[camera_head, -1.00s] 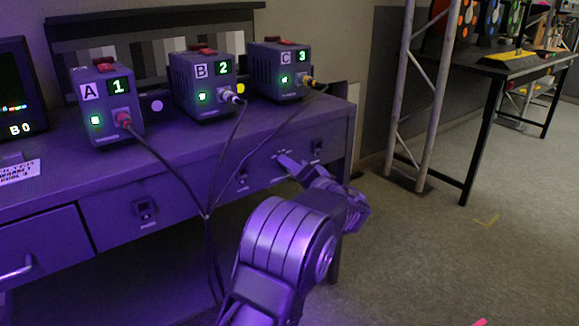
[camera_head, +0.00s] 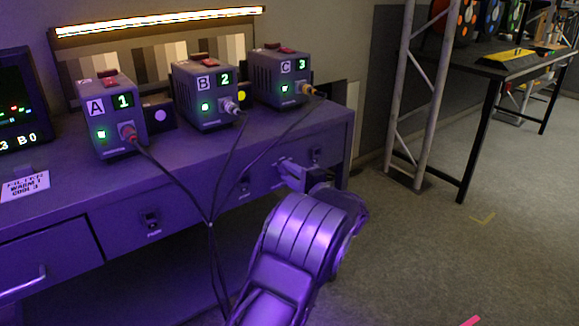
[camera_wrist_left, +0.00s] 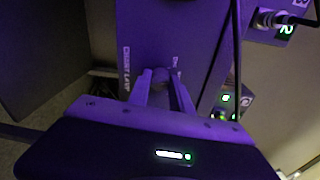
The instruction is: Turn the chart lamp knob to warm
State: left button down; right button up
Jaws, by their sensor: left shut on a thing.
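The chart lamp (camera_head: 160,20) is a long bar above the grey-scale chart (camera_head: 155,60) on the back wall, and it glows warm yellow-white. My left gripper (camera_head: 284,164) is at the right part of the desk front. The left wrist view shows its two fingers (camera_wrist_left: 162,88) shut around the small dark chart lamp knob (camera_wrist_left: 160,76), beside a "CHART LAMP" label (camera_wrist_left: 127,74). The fingers hide much of the knob, so its pointer cannot be read. My right gripper is not in view.
Boxes A (camera_head: 105,115), B (camera_head: 203,93) and C (camera_head: 284,77) stand on the desk (camera_head: 60,210), with cables (camera_head: 212,200) hanging in front, left of my arm. A filter card (camera_head: 25,186) lies at left.

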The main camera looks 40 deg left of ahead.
pick_arm(q)
jog(key=shift+m+p, duration=0.6)
jog(key=shift+m, duration=0.2)
jog(key=c, duration=1.2)
grip_release()
jog(key=shift+o, duration=0.2)
jog(key=p+v, duration=0.1)
jog(key=v, duration=0.6)
jog(key=shift+d, duration=0.4)
